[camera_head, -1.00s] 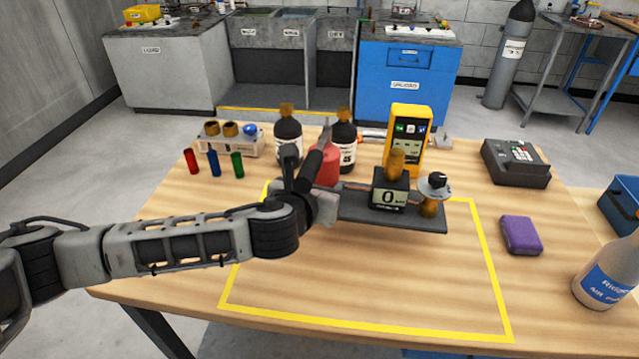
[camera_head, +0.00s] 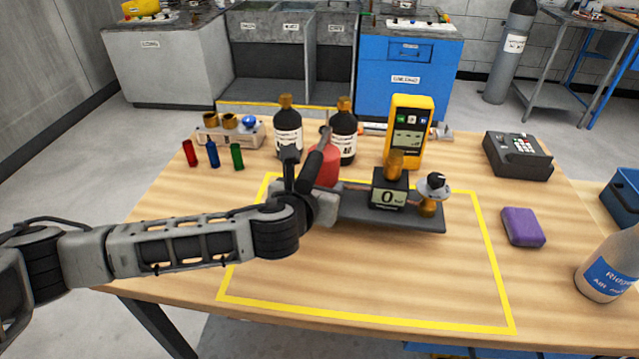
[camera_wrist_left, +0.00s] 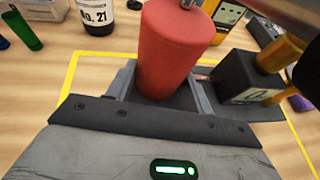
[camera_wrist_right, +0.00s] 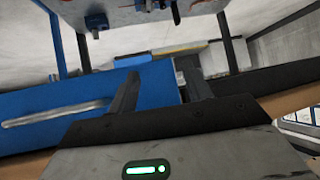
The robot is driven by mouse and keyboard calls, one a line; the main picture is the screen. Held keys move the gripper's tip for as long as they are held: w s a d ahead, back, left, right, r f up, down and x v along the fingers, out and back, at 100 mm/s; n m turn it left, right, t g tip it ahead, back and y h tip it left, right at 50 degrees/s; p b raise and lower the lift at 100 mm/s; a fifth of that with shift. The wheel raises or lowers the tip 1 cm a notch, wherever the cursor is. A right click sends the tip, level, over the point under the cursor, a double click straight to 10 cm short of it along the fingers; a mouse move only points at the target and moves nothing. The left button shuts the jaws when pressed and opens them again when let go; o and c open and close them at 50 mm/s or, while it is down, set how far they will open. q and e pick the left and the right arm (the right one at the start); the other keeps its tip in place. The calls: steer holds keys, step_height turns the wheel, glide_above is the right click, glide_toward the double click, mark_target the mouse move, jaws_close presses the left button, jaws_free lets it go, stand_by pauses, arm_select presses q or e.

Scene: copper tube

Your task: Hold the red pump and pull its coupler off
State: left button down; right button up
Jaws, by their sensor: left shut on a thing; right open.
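The red pump (camera_head: 323,167) is an upright red cylinder at the left end of a dark grey base plate (camera_head: 350,212). It also shows in the left wrist view (camera_wrist_left: 170,45). My left gripper (camera_wrist_left: 163,92) is shut on its lower body, one finger on each side; my arm hides part of it in the head view. A thin copper tube (camera_head: 357,187) runs from the pump to a black gauge box (camera_head: 388,190) reading 0. I cannot tell which part is the coupler. My right gripper (camera_wrist_right: 160,92) is open and empty, away from the pump and outside the head view.
A brass fitting (camera_head: 396,164) tops the gauge box, with a brass valve (camera_head: 428,207) to its right. Dark bottles (camera_head: 288,130) and a yellow meter (camera_head: 407,130) stand behind. A purple block (camera_head: 523,227) lies right. The table front inside the yellow outline (camera_head: 365,316) is clear.

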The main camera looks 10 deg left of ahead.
arm_select(q)
steer(key=shift+w+d, duration=0.1)
steer(key=shift+w, duration=0.05)
steer(key=shift+f+b, duration=0.8)
steer(key=shift+f, duration=0.3)
arm_select(e)
steer(key=shift+a+f, duration=0.1)
steer(key=shift+f, duration=0.3)
arm_select(q)
steer(key=shift+f+b, duration=0.3)
steer(key=shift+f, duration=0.25)
arm_select(e)
steer(key=shift+w+a, duration=0.1)
arm_select(q)
steer(key=shift+f, duration=0.3)
steer(key=shift+s+f, duration=0.25)
steer(key=shift+f, duration=0.2)
arm_select(e)
steer(key=shift+f, duration=0.1)
stand_by(0.5)
